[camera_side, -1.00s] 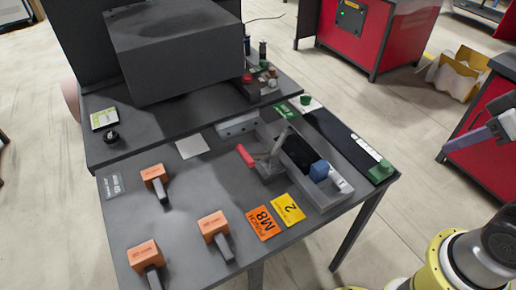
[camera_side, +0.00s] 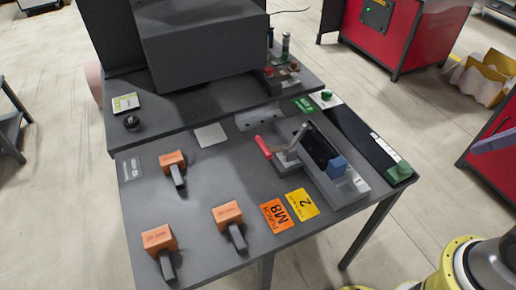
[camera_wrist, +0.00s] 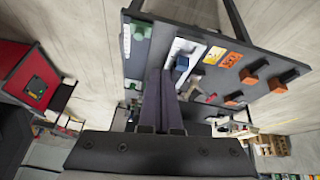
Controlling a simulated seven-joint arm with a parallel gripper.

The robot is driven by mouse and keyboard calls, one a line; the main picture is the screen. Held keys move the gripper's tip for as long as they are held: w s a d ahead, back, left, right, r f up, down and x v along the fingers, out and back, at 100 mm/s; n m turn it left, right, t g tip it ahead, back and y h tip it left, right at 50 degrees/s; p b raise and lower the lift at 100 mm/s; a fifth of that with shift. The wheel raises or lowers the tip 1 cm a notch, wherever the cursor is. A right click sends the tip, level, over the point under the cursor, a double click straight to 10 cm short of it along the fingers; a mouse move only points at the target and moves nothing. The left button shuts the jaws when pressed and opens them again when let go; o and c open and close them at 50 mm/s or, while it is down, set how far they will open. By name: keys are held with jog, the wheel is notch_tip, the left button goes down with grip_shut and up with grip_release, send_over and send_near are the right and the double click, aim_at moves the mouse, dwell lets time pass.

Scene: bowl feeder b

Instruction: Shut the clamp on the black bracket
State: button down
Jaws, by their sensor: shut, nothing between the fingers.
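The clamp has a red handle (camera_side: 263,147) pointing left and a grey metal arm (camera_side: 297,138) that stands raised and tilted beside the black bracket (camera_side: 319,146). The bracket lies in a grey fixture (camera_side: 351,192), with a blue block (camera_side: 337,166) at its near end. The red handle (camera_wrist: 211,98) and blue block (camera_wrist: 181,63) also show in the wrist view, right of my fingers; the bracket is partly hidden there. My gripper (camera_wrist: 160,72) is shut and empty, apart from the clamp. In the side view only a purple piece of it shows at the right edge.
Several orange-headed tools (camera_side: 227,212) stand on the table's left and front. Orange (camera_side: 277,215) and yellow (camera_side: 301,202) cards lie before the fixture. A dark strip with a green knob (camera_side: 399,171) runs along the right edge. A big grey box (camera_side: 203,50) stands behind.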

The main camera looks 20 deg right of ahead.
jog(key=w+a+r+n, duration=0.2)
jog(key=w+r+n, duration=0.4)
jog(key=w+r, duration=0.4)
jog(key=w+a+n+g, duration=0.1)
jog(key=w+a+n, duration=0.1)
jog(key=w+a, duration=0.4)
jog(key=w+a+n+g, duration=0.1)
jog(key=w+a+n, duration=0.2)
jog(key=w, duration=0.5)
jog(key=w+a+f+n+g, duration=0.1)
jog(key=w+a+f+n, duration=0.1)
jog(key=w+a+f, duration=0.3)
jog(key=w+a+f+n+g, duration=0.1)
jog(key=w+a+f, duration=0.1)
jog(key=a+f, duration=0.35)
jog(key=s+a+f+n+g+h, duration=0.1)
jog(key=a+f+n+h, duration=0.1)
jog(key=a+f, duration=0.9)
jog(key=shift+s+a, duration=0.25)
jog(key=shift+a, duration=0.2)
